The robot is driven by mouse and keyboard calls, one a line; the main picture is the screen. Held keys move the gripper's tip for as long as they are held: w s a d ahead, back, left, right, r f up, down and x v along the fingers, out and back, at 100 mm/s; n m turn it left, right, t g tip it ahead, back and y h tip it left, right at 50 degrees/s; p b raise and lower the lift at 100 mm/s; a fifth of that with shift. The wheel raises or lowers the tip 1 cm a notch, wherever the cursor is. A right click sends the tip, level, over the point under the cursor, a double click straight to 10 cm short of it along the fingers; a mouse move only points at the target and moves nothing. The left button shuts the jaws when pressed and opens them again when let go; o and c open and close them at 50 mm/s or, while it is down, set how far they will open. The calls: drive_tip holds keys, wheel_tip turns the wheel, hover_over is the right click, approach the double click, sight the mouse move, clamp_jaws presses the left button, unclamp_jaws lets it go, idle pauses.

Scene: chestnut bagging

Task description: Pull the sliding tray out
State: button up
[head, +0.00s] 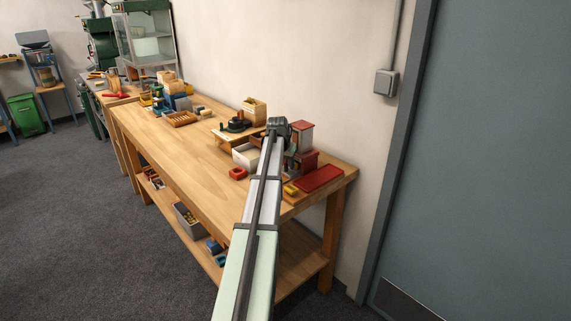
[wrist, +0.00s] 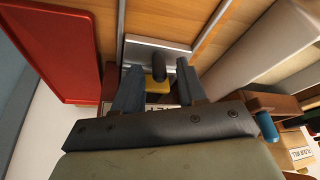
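A pale metal plate (wrist: 152,52) with a dark upright knob (wrist: 184,71) shows just past my fingertips in the wrist view. It looks like the sliding tray, but I cannot tell for sure. My gripper (wrist: 160,76) is open, its two grey-blue fingers spread apart. A yellow piece (wrist: 156,85) shows between the fingers. In the head view, my arm hides most of this spot, beside a red and brown machine (head: 301,159) at the bench's right end.
A flat red tray (head: 320,178) lies at the right end of the wooden bench (head: 192,160). It also shows at left in the wrist view (wrist: 78,90). The bench's middle is clear.

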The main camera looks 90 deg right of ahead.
clamp_jaws()
drive_tip(key=shift+w+a, duration=0.1)
idle(0.4)
drive_tip(key=w+a, duration=0.7)
drive_tip(key=shift+w+a, duration=0.1)
drive_tip(key=shift+w, duration=0.05)
drive_tip(key=shift+o, duration=0.3)
unclamp_jaws()
drive_tip(key=shift+r, duration=0.15)
drive_tip(key=v, duration=1.3)
drive_tip(key=shift+a+r, duration=0.2)
drive_tip(key=shift+w, duration=0.1)
